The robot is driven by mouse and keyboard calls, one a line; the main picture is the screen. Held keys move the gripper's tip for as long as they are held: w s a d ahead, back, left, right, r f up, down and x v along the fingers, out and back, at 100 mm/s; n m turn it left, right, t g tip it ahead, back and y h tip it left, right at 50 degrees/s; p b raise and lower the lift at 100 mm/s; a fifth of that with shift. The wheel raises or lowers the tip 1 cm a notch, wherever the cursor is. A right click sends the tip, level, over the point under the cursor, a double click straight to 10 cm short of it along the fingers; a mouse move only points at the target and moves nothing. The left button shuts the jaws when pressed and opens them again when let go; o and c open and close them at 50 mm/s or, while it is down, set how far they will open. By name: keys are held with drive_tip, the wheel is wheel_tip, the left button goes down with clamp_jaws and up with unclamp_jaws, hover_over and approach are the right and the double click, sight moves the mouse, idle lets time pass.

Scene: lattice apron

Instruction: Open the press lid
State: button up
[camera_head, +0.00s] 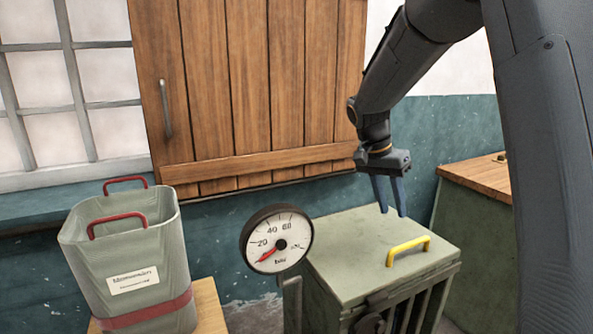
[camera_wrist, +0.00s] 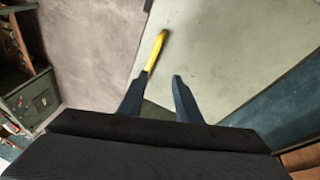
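The press (camera_head: 335,257) is a grey-green box with a flat lid at the lower middle of the head view. A yellow handle (camera_head: 408,250) stands on the lid near its front right edge. My gripper (camera_head: 391,210) hangs above the lid, pointing down, behind and a little left of the handle. Its two fingers are apart with nothing between them. In the wrist view the fingers (camera_wrist: 159,82) are spread, and the yellow handle (camera_wrist: 156,50) shows beyond the left fingertip. The pale lid (camera_wrist: 220,50) lies flat and looks closed.
A round gauge (camera_head: 277,238) on a post stands at the press's left front. A grey bin (camera_head: 125,262) with red handles is at the left. A wooden shutter (camera_head: 250,90) hangs on the wall behind. A wood-topped cabinet (camera_head: 478,180) stands at the right.

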drive_tip(key=s+a+f+n+y, duration=0.1)
drive_tip(key=s+a+f+n, duration=0.1)
drive_tip(key=s, duration=0.4)
drive_tip(key=s+a+f+n+y, duration=0.1)
drive_tip(key=s+a+f+n, duration=0.2)
drive_tip(key=s+f+n, duration=0.1)
drive_tip(key=shift+s+f+t+y, duration=0.3)
drive_tip(key=shift+s+f, duration=0.15)
drive_tip(key=shift+s, duration=0.7)
drive_tip(key=s+a+f+n, duration=0.1)
drive_tip(key=s, duration=0.2)
drive_tip(key=s+a+f+n, duration=0.1)
drive_tip(key=s+f, duration=0.1)
drive_tip(key=s, duration=0.2)
drive_tip(key=s+a+f+n+y, duration=0.1)
drive_tip(key=s+n, duration=0.1)
drive_tip(key=s, duration=0.1)
drive_tip(key=shift+s+f+t, duration=0.15)
drive_tip(key=shift+f+t, duration=0.1)
drive_tip(key=shift+t, duration=0.05)
drive_tip(key=shift+c, duration=0.4)
drive_tip(key=shift+s+a+f, duration=0.1)
drive_tip(key=shift+s+f, duration=0.05)
drive_tip(key=shift+s, duration=0.2)
drive_tip(key=c, duration=0.4)
drive_tip(key=shift+s, duration=0.1)
clamp_jaws()
